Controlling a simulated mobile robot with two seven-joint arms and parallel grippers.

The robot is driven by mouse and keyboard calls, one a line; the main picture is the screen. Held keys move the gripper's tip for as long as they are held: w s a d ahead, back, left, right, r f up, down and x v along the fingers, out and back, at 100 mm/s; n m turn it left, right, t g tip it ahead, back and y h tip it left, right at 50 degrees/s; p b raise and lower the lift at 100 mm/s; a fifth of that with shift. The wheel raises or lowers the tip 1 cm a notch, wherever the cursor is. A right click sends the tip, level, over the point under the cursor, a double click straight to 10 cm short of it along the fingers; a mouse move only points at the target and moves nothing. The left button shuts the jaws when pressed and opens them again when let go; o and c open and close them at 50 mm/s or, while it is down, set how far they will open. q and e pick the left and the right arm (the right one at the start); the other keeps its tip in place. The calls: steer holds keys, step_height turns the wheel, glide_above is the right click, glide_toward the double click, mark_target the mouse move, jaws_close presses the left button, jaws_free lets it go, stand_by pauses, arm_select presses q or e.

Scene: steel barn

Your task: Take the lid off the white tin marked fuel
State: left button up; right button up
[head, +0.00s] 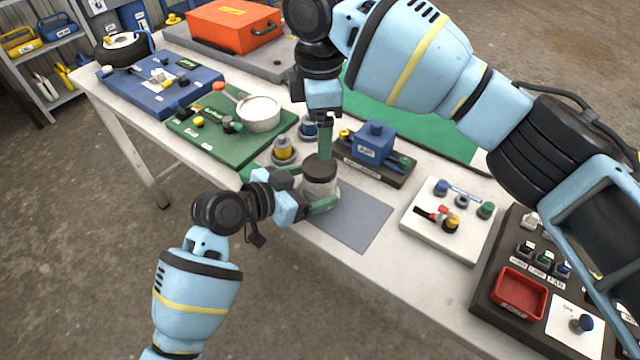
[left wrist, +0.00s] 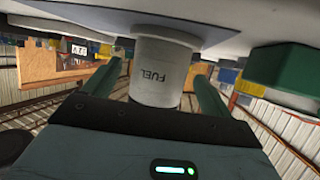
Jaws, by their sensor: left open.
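The white fuel tin (head: 319,188) stands upright near the table's front edge, with a dark lid (head: 320,168) on top. In the left wrist view the tin (left wrist: 160,72) shows its "FUEL" marking between two green fingers. My left gripper (head: 306,190) is open, low at the tin's sides, with its fingers on either side of the body; small gaps show in the wrist view. My right gripper (head: 325,142) comes down from above. A green finger is at the far side of the lid; whether it touches and how wide the jaws are cannot be told.
A grey mat (head: 355,220) lies right of the tin. A yellow-topped knob (head: 284,150) stands close behind left. A blue box on a dark base (head: 372,143) is behind right. A green board with a white pot (head: 259,113) lies left; a white switch board (head: 450,230) lies right.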

arm_select(q)
steer(key=shift+x, duration=1.45)
